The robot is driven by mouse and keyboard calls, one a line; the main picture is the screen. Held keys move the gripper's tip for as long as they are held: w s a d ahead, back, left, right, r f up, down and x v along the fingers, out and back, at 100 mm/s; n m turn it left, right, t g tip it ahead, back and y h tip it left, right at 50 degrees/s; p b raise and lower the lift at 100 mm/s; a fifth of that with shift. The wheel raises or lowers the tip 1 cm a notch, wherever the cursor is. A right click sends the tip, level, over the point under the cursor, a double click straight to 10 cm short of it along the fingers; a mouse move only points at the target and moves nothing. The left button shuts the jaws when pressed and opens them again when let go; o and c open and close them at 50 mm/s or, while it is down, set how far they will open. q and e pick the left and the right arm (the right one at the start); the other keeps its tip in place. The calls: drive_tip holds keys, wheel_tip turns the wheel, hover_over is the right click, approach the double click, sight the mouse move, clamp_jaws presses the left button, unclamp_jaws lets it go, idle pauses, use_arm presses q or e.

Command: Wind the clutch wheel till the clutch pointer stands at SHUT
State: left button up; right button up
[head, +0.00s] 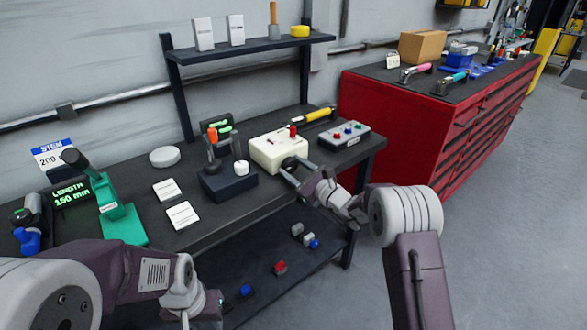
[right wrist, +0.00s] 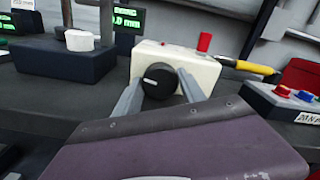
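A cream box (head: 279,150) on the bench bears a round black wheel (head: 289,163) with a white mark, taken as the clutch wheel. In the right wrist view the wheel (right wrist: 160,81) faces me. My right gripper (head: 288,172) has one finger on each side of the wheel, close to its rim; I cannot tell whether they press on it. On the box top are a red knob (right wrist: 204,42) and a small red mark, perhaps the pointer; its reading and any SHUT lettering are too small to tell. My left gripper (head: 188,303) hangs at the bench's front edge, away from the box; its fingers are unclear.
A dark box (head: 227,184) with an orange-topped lever and a white knob stands left of the cream box. A button box (head: 343,136) and a yellow-handled tool (head: 320,115) are right and behind. A green device (head: 121,224) stands left. A red cabinet (head: 400,130) stands right.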

drive_tip(key=c, duration=0.7)
drive_tip(key=shift+m, duration=0.3)
drive_tip(key=m+b, duration=0.1)
drive_tip(key=m, duration=0.1)
drive_tip(key=shift+m, duration=2.1)
drive_tip(key=o, duration=1)
drive_tip(key=shift+o, duration=0.2)
